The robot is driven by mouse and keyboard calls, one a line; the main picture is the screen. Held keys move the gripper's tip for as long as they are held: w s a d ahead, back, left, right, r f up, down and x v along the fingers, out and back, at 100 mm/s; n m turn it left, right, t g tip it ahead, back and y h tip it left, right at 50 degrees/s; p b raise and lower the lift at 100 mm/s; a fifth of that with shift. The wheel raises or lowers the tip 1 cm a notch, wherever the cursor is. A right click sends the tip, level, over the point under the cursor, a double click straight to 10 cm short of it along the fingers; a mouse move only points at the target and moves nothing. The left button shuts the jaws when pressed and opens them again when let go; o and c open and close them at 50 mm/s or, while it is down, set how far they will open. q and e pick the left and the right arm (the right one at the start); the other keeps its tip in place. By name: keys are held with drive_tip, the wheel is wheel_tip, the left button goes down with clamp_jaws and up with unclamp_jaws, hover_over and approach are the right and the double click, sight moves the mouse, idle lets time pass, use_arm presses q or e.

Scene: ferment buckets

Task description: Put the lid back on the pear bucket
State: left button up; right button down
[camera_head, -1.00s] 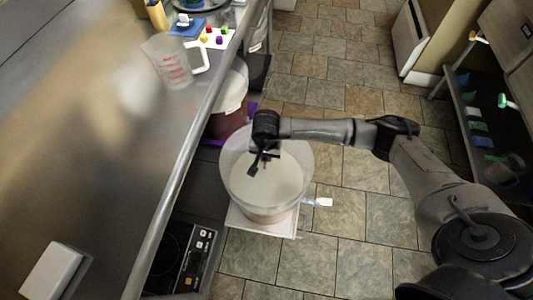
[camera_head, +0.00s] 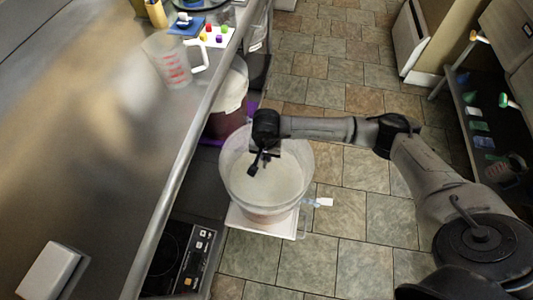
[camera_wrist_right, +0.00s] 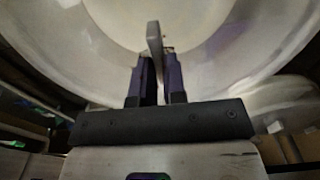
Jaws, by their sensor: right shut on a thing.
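A pale bucket (camera_head: 265,214) stands on the floor side of the counter. A wide translucent round lid (camera_head: 298,158) shows over its top; pale contents or surface show through it. My right gripper (camera_head: 258,165) points down at the middle of this round shape. In the right wrist view, the fingers (camera_wrist_right: 154,80) are shut on a thin grey upright tab (camera_wrist_right: 154,42), which looks like the lid's handle. The pale round surface (camera_wrist_right: 215,60) lies just beyond it. I cannot tell whether the lid touches the bucket's rim. My left gripper is not in view.
The bucket stands on a white square base (camera_head: 236,218). A second bucket (camera_head: 228,122), dark red with a white top, stands behind it by the counter. A measuring jug (camera_head: 168,62) stands on the counter (camera_head: 110,130). A cooktop (camera_head: 180,258) is at front left.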

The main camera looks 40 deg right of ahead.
idle(0.6)
drive_tip(key=shift+f+b, duration=0.15)
drive_tip(key=shift+b, duration=0.15)
idle(0.4)
idle(0.4)
idle(0.4)
drive_tip(key=c, duration=0.6)
unclamp_jaws()
